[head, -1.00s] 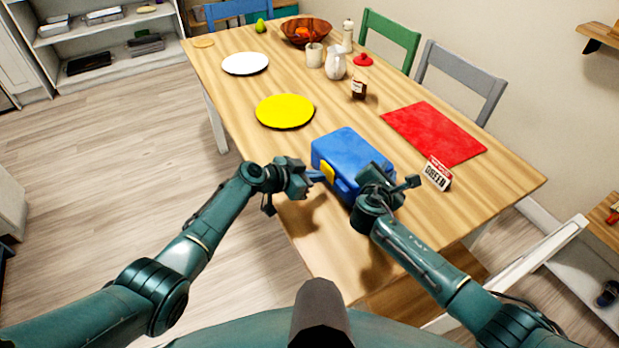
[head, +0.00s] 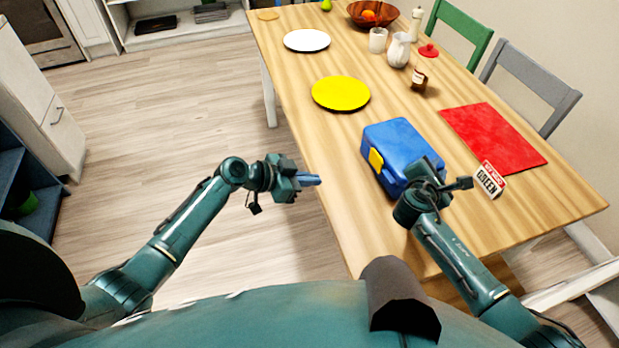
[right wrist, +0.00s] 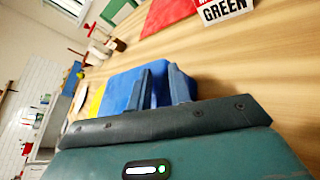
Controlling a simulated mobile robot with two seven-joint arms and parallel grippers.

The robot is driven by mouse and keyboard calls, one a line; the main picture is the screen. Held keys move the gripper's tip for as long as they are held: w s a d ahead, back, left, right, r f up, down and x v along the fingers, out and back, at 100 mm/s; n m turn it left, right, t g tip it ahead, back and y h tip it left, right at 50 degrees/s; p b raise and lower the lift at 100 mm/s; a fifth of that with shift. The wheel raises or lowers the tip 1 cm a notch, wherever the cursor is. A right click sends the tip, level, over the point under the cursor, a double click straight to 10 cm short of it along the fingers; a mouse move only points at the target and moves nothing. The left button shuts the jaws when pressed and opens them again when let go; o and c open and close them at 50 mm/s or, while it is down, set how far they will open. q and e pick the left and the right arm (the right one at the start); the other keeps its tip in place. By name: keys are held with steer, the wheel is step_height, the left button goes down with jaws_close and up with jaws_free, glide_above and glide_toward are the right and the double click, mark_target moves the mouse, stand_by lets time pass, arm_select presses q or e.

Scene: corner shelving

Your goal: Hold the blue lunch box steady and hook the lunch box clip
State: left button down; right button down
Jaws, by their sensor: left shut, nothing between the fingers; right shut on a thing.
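The blue lunch box (head: 402,146) stands on the wooden table near its front left edge. Its yellow clip (head: 376,160) is on the side facing left and looks flat against the box, though I cannot tell if it is hooked. My right gripper (head: 432,176) is shut on the lunch box at its near right corner.
A yellow plate (head: 341,93) and a white plate (head: 307,40) are further back. The table front near the box is clear.

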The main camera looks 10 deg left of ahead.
steer(key=shift+s+a+f, duration=0.2)
steer(key=shift+f, duration=0.35)
steer(key=c, duration=1.2)
jaws_free()
steer(key=shift+w, duration=0.1)
